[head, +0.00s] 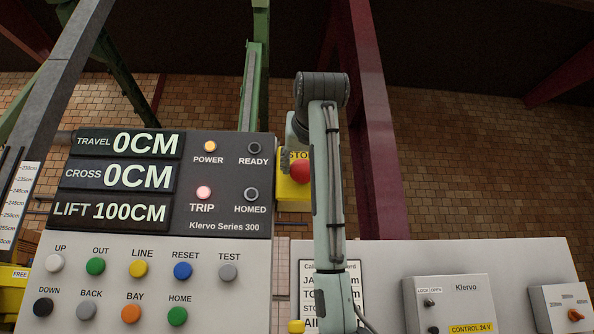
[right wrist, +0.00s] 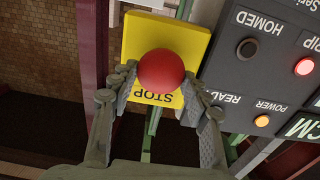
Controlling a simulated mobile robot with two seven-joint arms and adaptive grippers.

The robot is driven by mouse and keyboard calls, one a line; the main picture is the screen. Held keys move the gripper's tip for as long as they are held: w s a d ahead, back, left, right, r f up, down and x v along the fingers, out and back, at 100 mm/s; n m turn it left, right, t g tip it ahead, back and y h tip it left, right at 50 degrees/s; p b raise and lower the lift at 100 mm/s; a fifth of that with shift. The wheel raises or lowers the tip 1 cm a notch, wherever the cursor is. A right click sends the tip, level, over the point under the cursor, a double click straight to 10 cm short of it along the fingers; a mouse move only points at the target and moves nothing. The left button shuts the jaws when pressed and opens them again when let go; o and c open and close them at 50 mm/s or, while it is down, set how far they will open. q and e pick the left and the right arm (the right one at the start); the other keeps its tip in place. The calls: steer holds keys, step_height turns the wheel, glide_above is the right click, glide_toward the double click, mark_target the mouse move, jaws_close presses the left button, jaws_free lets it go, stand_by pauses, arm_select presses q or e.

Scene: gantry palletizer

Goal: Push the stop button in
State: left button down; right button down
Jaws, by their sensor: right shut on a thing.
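The stop button (head: 300,171) is a red mushroom head on a yellow box (head: 293,201) marked STOP, right of the dark display panel. In the right wrist view the red head (right wrist: 161,70) sits in front of the yellow plate (right wrist: 190,37). My right gripper (right wrist: 158,88) has one finger on each side of the red head, shut on it. In the head view my right arm hides part of the box and most of the gripper. How far in the button sits is hard to tell. My left gripper is out of view.
The display panel (head: 225,215) shows TRAVEL 0CM, CROSS 0CM and LIFT 100CM; its POWER and TRIP lamps are lit, READY and HOMED dark. Coloured push buttons fill the light panel (head: 215,250) below. A grey Klervo box (head: 450,300) stands at the right.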

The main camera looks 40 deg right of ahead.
steer(key=shift+d+r, duration=0.1)
steer(key=shift+r, duration=0.1)
steer(key=c, duration=1.1)
jaws_free()
steer(key=shift+o, duration=1.4)
steer(key=shift+w+f, duration=0.15)
steer(key=shift+w, duration=0.05)
steer(key=shift+s, duration=0.1)
steer(key=v, duration=1.2)
steer(key=shift+s, duration=0.1)
